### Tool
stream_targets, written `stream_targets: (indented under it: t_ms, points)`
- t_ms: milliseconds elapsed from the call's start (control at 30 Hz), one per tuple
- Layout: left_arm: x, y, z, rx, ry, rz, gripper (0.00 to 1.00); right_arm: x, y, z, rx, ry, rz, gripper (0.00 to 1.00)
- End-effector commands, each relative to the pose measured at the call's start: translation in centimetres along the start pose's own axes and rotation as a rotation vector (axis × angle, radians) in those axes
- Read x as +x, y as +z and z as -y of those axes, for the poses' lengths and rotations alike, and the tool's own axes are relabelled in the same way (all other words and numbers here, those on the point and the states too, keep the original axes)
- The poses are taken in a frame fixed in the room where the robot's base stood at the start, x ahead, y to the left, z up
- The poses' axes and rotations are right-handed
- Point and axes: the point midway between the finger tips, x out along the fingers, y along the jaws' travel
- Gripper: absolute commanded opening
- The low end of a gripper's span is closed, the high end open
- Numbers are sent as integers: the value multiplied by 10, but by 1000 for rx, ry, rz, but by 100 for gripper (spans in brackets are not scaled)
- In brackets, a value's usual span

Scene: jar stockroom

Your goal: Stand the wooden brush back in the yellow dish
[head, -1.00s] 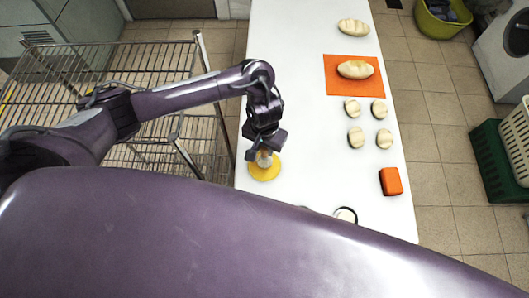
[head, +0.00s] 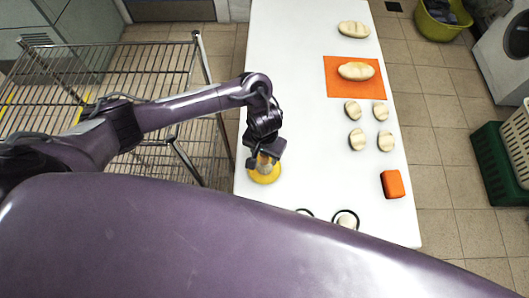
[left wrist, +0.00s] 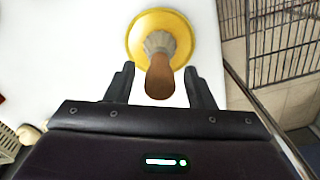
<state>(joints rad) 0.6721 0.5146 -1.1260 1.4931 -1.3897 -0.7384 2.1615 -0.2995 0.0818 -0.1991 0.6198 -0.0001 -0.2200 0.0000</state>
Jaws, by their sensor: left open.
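The wooden brush stands about upright in the yellow dish (head: 265,179), bristles down, near the table's left edge. In the left wrist view, its brown handle (left wrist: 160,78) points toward the camera and its greyish bristle head (left wrist: 160,43) is over the middle of the yellow dish (left wrist: 138,27). My left gripper (head: 264,158) is above the dish. In the left wrist view, its two dark fingers (left wrist: 160,85) are apart, one on each side of the handle, with gaps showing. My right gripper is not in view.
On the white table (head: 300,120) are an orange mat (head: 335,88) with a loaf (head: 356,71), another loaf (head: 353,29), several small rolls (head: 357,139), an orange block (head: 392,184) and a dark-rimmed round container (head: 346,219). A wire rack (head: 150,110) stands left of the table.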

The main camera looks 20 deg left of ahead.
Motion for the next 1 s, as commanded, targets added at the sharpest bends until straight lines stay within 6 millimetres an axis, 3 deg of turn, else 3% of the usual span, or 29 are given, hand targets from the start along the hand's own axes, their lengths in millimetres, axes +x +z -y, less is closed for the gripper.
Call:
stream_targets:
  t_ms: [167, 600, 800, 1000]
  points:
    - [-13, -1, 0, 1, 0, -2, 49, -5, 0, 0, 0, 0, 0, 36]
    - [-104, -1, 1, 1, -2, -4, 49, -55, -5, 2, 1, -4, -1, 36]
    - [-121, 0, 0, 1, -1, -1, 49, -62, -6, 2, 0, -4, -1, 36]
    - [-123, 0, 0, -1, 0, 1, 49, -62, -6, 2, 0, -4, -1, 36]
